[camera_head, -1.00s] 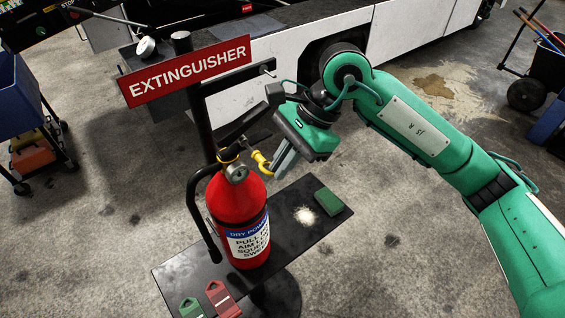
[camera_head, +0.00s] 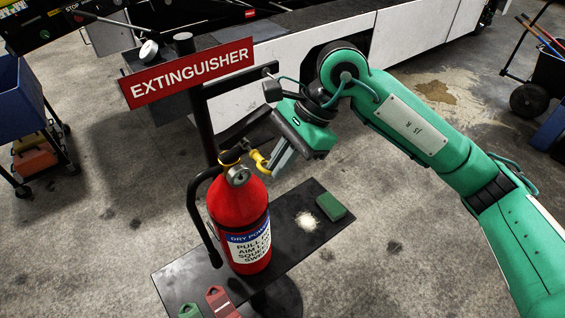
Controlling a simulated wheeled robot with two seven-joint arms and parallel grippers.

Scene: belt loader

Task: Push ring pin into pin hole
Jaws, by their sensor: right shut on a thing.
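A red fire extinguisher (camera_head: 237,205) stands upright on a dark stand plate (camera_head: 290,252). Its valve head with a round gauge (camera_head: 238,175) is at the top, and a black hose loops down its left side. My right gripper (camera_head: 272,160) is just right of the valve head, shut on the yellow ring pin (camera_head: 259,160). The pin reaches left towards the head. The pin hole is too small to make out, so I cannot tell whether the tip is in it. My left gripper is out of view.
A red EXTINGUISHER sign (camera_head: 188,74) is on a post (camera_head: 201,130) behind the extinguisher. On the plate lie a green block (camera_head: 331,206), a pale patch (camera_head: 306,221), a red tag (camera_head: 220,302) and a green tag (camera_head: 190,311). A blue cart (camera_head: 22,110) stands left.

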